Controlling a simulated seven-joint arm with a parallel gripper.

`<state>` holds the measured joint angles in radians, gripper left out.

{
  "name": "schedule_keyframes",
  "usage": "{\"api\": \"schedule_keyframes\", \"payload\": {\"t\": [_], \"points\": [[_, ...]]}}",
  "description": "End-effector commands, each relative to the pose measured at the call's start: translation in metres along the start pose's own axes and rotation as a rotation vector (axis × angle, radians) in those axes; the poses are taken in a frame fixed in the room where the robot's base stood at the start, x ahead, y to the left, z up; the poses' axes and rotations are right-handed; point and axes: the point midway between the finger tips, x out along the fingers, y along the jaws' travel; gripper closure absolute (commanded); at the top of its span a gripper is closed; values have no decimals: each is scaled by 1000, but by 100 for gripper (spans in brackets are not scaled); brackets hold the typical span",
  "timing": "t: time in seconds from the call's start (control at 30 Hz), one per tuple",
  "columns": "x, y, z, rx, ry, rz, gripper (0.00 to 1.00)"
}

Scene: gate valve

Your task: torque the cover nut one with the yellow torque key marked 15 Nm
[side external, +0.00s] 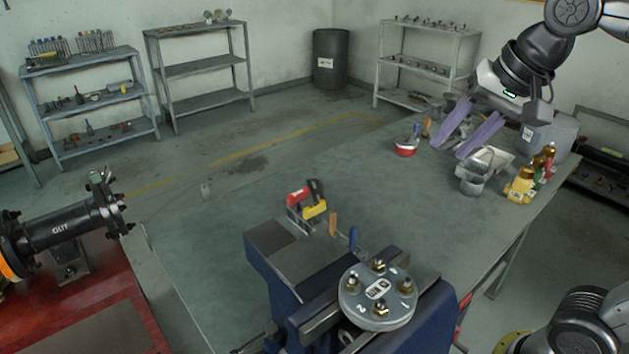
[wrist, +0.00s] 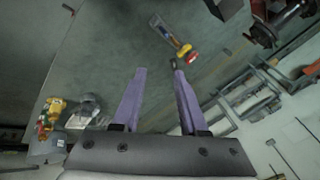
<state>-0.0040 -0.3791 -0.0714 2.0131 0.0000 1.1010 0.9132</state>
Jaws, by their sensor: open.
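A yellow-handled tool (side external: 314,209) stands beside a red-handled one in a small rack behind the vise in the side view; its marking is too small to read. Yellow and red handles (wrist: 185,52) also show beyond my fingers in the wrist view. The round grey cover (side external: 376,312) lies face up at the vise, with several brass nuts on studs. A "2" is readable at its near edge; I cannot tell for certain which is nut one. My gripper (side external: 467,126) is open and empty above the bench's far right part, well away from both. Its purple fingers (wrist: 158,72) are spread.
A red dish (side external: 405,148) lies left of my fingers. The blue vise (side external: 432,323) fills the front. A flanged pipe (side external: 70,232) is at left.

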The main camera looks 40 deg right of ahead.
Motion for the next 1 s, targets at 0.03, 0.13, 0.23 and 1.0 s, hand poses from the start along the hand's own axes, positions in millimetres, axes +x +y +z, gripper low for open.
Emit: {"api": "schedule_keyframes", "payload": {"t": [0.03,0.13,0.23,1.0], "points": [[5,-17,-13,62,-12,15,57],[16,-46,-34,185,-27,40,57],[32,-73,-54,295,-41,69,57],[309,-162,-111,658,-131,383,57]]}}
